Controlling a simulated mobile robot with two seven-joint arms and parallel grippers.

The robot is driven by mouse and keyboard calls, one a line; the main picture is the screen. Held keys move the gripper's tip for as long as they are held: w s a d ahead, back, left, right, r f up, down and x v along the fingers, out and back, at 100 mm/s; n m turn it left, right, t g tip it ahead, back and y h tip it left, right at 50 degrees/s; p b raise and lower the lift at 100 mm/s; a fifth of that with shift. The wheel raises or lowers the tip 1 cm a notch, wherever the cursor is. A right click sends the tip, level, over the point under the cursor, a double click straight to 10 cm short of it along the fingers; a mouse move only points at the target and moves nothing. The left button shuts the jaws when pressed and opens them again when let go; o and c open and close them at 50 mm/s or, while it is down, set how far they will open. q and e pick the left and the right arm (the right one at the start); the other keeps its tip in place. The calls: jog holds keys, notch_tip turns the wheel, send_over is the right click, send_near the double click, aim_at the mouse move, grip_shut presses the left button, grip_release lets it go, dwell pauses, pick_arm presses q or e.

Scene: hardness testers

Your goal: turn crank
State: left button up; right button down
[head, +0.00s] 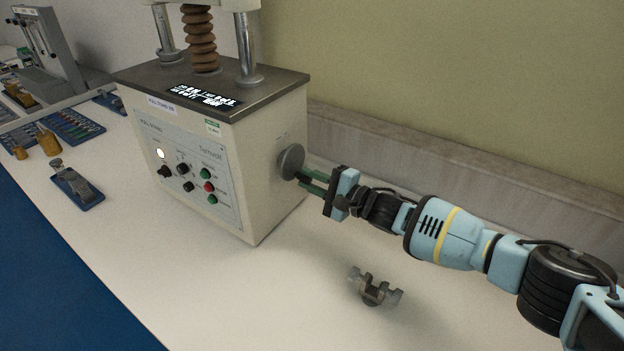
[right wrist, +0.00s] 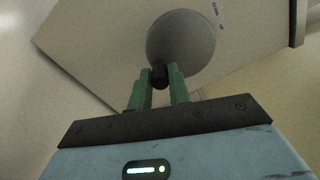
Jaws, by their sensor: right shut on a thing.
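The crank is a round grey disc (head: 291,161) on the right side wall of the cream testing machine (head: 212,140). In the right wrist view the disc (right wrist: 182,42) has a small dark knob (right wrist: 160,76) at its lower edge. My right gripper (head: 304,181) reaches the disc from the right. In the right wrist view its green fingers (right wrist: 160,82) are closed on the knob, one on each side. The head view hides most of the knob behind the fingers. My left gripper is in neither view.
A small metal clamp-like part (head: 374,289) lies on the white bench (head: 290,290) below my right arm. A blue tray with a metal tool (head: 76,185) and other instruments lie at the left. A wall ledge (head: 400,150) runs behind my arm.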

jog(key=shift+s+f, duration=0.1)
dwell(0.3)
jog(key=c, duration=1.3)
grip_release()
jog(key=v, duration=0.7)
jog(key=shift+s+d+p, duration=0.25)
jog(key=shift+d+p, duration=0.05)
jog(key=shift+p, duration=0.1)
